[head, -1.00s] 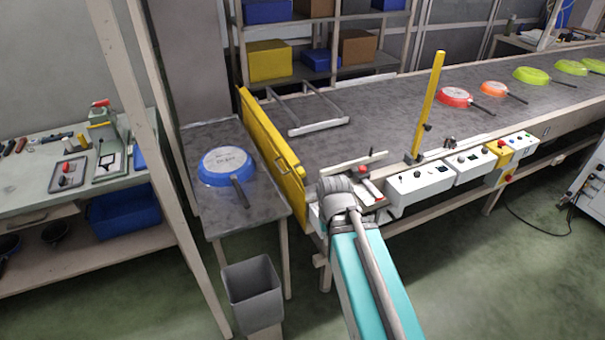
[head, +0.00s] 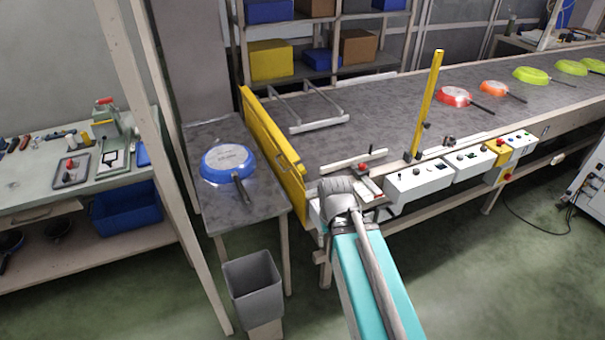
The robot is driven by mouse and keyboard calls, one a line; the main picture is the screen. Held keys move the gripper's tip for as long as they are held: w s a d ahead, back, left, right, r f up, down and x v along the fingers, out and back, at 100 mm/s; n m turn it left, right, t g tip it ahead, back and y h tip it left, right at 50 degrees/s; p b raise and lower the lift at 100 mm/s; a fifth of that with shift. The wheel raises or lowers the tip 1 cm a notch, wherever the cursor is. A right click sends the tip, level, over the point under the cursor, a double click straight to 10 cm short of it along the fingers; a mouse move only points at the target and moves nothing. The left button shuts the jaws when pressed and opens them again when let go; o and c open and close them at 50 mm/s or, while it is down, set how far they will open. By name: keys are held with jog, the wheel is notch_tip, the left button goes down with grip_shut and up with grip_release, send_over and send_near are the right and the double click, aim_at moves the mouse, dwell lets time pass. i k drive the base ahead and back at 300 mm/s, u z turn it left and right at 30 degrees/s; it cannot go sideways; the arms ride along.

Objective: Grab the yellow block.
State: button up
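A small yellow block-like piece (head: 85,138) lies on the left workbench, beside the green hand press (head: 108,124). It is too small to tell its exact shape. A larger yellow box (head: 271,60) sits on the shelf rack behind the conveyor. I cannot tell which of the two is the task's yellow block. My arm shows at the lower middle, with its grey joint at the conveyor's near edge. My gripper is not visible, and both yellow things are well away from the visible arm.
The conveyor (head: 385,118) carries red, orange and green pans toward the right. A yellow barrier (head: 270,145) stands at its left end. A blue pan (head: 228,162) lies on a side table (head: 208,217), with a grey bin (head: 252,283) in front. A pale post (head: 160,150) stands beside the workbench.

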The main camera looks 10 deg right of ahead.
aim_at(301, 170)
jog(key=k, duration=1.25)
jog(key=z, duration=0.35)
jog(key=i, duration=0.65)
jog(key=z, duration=0.5)
jog(key=i, duration=1.5)
jog(key=u, duration=0.85)
